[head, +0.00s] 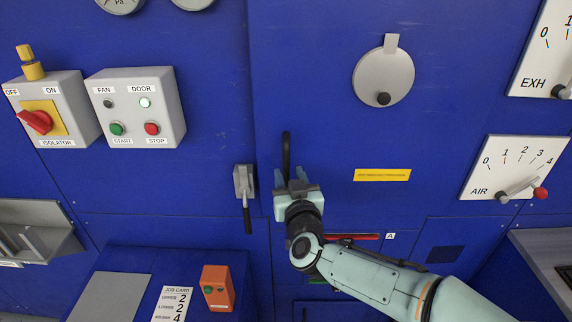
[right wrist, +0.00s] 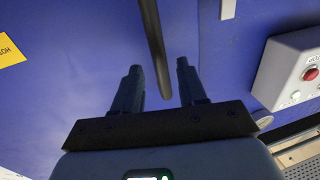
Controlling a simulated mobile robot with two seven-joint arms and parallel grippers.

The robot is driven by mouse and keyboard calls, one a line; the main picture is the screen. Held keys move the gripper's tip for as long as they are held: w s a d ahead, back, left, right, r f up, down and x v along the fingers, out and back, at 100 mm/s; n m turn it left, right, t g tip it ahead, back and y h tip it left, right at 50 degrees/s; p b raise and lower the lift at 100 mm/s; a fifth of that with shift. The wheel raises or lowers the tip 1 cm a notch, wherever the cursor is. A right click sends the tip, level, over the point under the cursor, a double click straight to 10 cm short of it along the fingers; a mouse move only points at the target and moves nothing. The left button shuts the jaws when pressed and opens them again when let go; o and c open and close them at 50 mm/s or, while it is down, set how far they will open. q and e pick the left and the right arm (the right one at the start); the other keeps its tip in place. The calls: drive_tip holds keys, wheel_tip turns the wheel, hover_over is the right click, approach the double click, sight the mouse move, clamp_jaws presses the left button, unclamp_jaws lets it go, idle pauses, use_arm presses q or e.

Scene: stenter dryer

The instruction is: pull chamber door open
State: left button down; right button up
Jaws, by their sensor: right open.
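The blue chamber door (head: 325,110) appears closed in the head view, its left edge running beside a grey latch (head: 244,183) whose black lever hangs down. A black vertical bar handle (head: 286,150) stands on the door near that edge. My right gripper (head: 291,180) is at the handle's lower end, hiding part of it. In the right wrist view the handle (right wrist: 152,40) runs down between the two open fingers of my right gripper (right wrist: 158,66), with a gap visible on both sides. My left gripper is not in view.
Left of the door are a FAN/DOOR control box (head: 135,108), with its DOOR lamp lit, and an isolator box (head: 52,110) with a red knob. An orange box (head: 217,287) stands lower left. Right are a round grey cover (head: 384,78) and an AIR dial (head: 513,167).

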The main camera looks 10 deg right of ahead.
sight(287, 169)
drive_tip(key=shift+w, duration=2.15)
clamp_jaws()
drive_tip(key=shift+s, duration=0.15)
